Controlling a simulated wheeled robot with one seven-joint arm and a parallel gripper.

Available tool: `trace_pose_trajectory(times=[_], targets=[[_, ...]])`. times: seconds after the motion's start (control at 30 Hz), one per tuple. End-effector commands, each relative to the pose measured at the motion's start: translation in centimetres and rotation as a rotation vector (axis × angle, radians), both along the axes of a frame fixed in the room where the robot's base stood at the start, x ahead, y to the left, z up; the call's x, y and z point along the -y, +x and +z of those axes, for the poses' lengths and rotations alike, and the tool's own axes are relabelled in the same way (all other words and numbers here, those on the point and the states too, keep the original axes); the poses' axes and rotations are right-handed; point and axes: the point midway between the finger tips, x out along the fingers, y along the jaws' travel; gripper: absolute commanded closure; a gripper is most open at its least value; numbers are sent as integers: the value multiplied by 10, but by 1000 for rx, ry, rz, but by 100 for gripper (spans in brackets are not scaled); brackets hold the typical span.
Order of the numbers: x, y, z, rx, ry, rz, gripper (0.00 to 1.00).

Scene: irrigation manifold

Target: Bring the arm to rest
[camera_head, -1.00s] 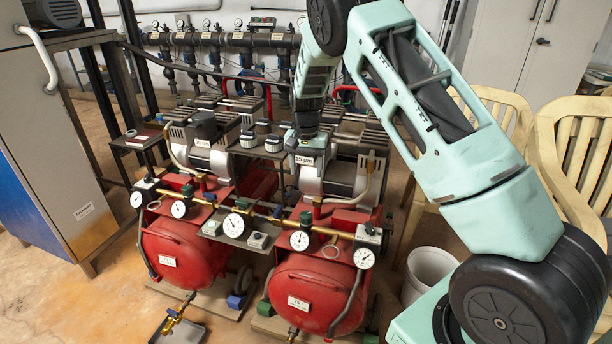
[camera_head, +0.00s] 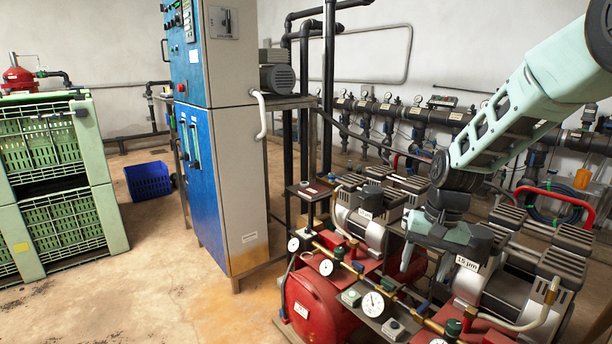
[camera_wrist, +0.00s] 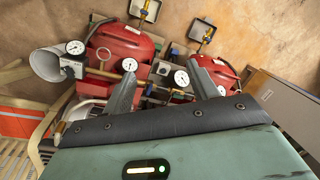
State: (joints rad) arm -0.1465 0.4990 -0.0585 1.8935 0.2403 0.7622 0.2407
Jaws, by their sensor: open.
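My gripper (camera_head: 426,270) hangs from the arm above the red compressor unit, in the right half of the head view. Its fingers point downward. In the wrist view my gripper (camera_wrist: 163,76) shows two grey fingers spread well apart with nothing held between them. The red tanks, gauges and brass pipe appear beyond the fingertips, apart from them as far as I can tell. My arm stretches in from the upper right of the head view, bent at a dark joint above the gripper.
The compressor's red tank (camera_head: 322,305) and pressure gauge (camera_head: 374,303) are below the gripper. A blue-and-grey cabinet (camera_head: 238,170) stands left of it. Green crates (camera_head: 55,225) and a blue basket (camera_head: 148,180) are further left. Dark manifold pipes (camera_head: 430,115) line the wall.

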Motion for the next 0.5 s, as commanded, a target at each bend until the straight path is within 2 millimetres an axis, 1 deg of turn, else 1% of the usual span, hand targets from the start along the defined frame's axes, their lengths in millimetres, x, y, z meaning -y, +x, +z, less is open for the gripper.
trace_pose_trajectory(times=[0.03, 0.07, 0.1, 0.17, 0.2, 0.23, 0.27, 0.3, 0.4, 0.5], targets=[[-25, -24, 27, 8, 14, 83, 41], [-39, -39, 37, 12, 18, 134, 41], [-55, -60, 50, 18, 23, 204, 41], [-76, -93, 68, 27, 28, 313, 41], [-89, -117, 79, 34, 26, 390, 41], [-97, -136, 88, 41, 25, 448, 41], [-103, -155, 95, 47, 20, 507, 41], [-110, -179, 104, 54, 13, 583, 41], [-116, -234, 118, 76, -15, 757, 41], [-113, -271, 124, 90, -43, 882, 41]])
